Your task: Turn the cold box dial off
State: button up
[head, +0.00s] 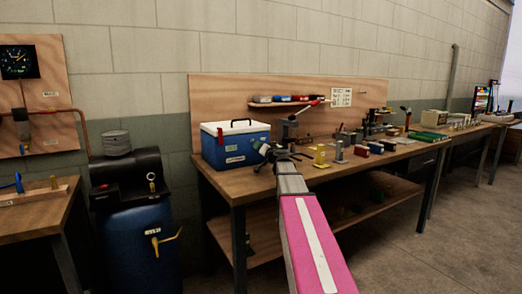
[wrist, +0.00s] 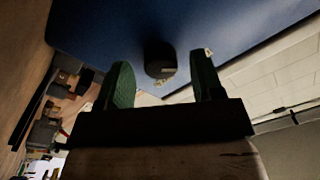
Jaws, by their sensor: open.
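The cold box (head: 236,151) is a blue cooler with a white lid and a dark handle, standing at the left end of the workbench. In the wrist view its blue face (wrist: 215,30) fills the top of the picture, and a dark round dial (wrist: 160,59) sticks out from it. My gripper (wrist: 160,84) is open, with one green finger on each side of the dial in the picture. I cannot tell whether the fingers touch it. In the head view my gripper (head: 268,152) is at the right side of the cold box, and the dial is hidden there.
The wooden workbench (head: 225,184) carries several small blocks and tools to the right of my arm, including a yellow piece (head: 320,157). A red-handled lever tool (head: 292,122) stands close behind my gripper. A blue barrel (head: 144,245) stands left of the bench. Open floor lies at right.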

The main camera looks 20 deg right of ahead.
jog(key=v, duration=1)
jog(key=shift+s, duration=0.15)
